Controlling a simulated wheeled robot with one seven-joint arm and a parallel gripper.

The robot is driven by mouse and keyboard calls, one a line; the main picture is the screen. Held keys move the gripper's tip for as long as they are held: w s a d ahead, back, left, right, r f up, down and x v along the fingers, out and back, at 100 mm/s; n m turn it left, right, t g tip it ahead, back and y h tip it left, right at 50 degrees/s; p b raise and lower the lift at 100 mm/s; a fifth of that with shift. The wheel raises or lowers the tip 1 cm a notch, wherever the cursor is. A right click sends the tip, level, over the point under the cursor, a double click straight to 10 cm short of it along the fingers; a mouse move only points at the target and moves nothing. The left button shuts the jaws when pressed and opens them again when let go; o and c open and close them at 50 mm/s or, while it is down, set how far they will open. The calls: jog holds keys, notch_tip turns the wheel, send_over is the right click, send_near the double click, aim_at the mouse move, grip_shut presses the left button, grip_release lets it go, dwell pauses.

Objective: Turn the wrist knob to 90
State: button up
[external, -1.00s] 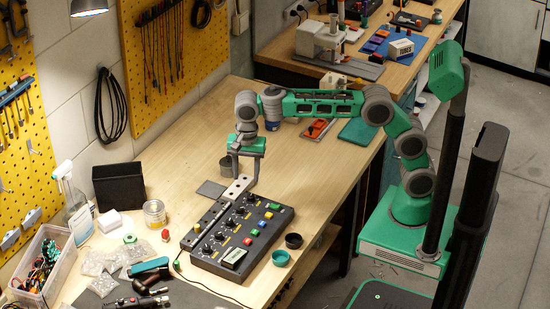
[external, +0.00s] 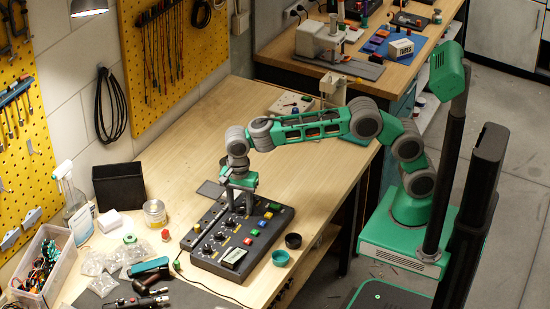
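The black control panel (external: 208,259) lies on the wooden bench, with a row of several dark knobs along its left side, coloured buttons and a small display (external: 233,257). My gripper (external: 239,212) points down over the far end of the knob row, its fingers at about knob height. The fingers stand apart with a gap between them. The far knobs are partly hidden behind the fingers, so I cannot tell whether they touch one. The knob labels and pointer angles are too small to read, so I cannot tell which knob is the wrist knob.
Two small cups, one teal (external: 281,258) and one black (external: 293,241), stand right of the panel. A tin (external: 155,213), a black bin (external: 119,186) and bags of parts stand to the left. The bench beyond the panel is mostly clear.

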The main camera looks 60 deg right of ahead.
grip_shut()
jog(key=shift+n, duration=0.4)
jog(key=n+p, duration=0.1)
jog(key=n, duration=0.4)
jog(key=shift+p, duration=0.4)
jog(key=n+p, duration=0.1)
jog(key=n, duration=0.5)
jog(key=shift+n, duration=0.3)
jog(key=n, duration=0.7)
jog(key=shift+a+p, duration=0.1)
jog(key=shift+p, duration=0.2)
jog(key=n, duration=0.3)
jog(key=shift+n, duration=2.2)
